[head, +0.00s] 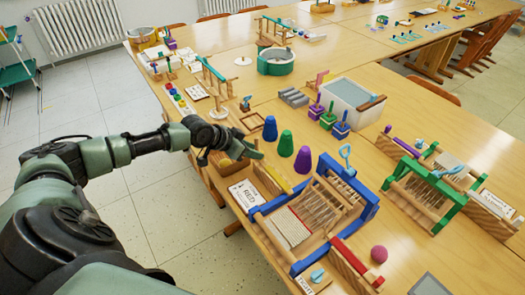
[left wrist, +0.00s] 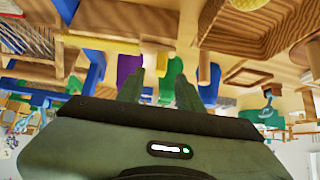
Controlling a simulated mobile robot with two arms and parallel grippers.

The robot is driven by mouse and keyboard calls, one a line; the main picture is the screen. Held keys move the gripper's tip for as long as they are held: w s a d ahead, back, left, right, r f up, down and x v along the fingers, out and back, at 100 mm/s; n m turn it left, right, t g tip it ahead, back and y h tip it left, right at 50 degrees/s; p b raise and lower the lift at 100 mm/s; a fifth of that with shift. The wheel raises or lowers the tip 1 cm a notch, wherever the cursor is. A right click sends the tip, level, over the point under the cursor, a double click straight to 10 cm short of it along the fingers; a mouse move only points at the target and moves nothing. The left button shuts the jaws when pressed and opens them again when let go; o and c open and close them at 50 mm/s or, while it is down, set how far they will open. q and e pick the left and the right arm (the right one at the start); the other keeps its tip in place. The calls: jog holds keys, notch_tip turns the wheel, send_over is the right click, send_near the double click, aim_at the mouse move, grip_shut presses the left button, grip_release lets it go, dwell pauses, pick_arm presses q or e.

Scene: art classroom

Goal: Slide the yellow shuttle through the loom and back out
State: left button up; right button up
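The blue-framed loom (head: 364,196) stands on the near table, with its warp threads and white woven cloth facing up. A yellow bar-like piece (left wrist: 100,42) shows in the left wrist view, beside the blue frame; I cannot tell for sure that it is the yellow shuttle. My left gripper (head: 256,150) is above the table's left edge, near the wooden tray beside the loom. In the left wrist view its two fingers (left wrist: 158,92) are apart with no object clearly held between them. My right gripper is not in view.
Blue (head: 270,129), green (head: 286,144) and purple (head: 303,160) cones stand behind the loom. A green-framed loom (head: 447,210) is at right. A card reading RED (head: 246,194) lies left of the blue loom. A pink ball (head: 379,254) lies at the front right.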

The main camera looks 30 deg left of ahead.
aim_at(274, 171)
pick_arm(q)
jog(key=x, duration=0.4)
jog(key=shift+w+d+f, duration=0.1)
jog(key=shift+w+f, duration=0.05)
jog(key=shift+w, duration=0.05)
grip_shut()
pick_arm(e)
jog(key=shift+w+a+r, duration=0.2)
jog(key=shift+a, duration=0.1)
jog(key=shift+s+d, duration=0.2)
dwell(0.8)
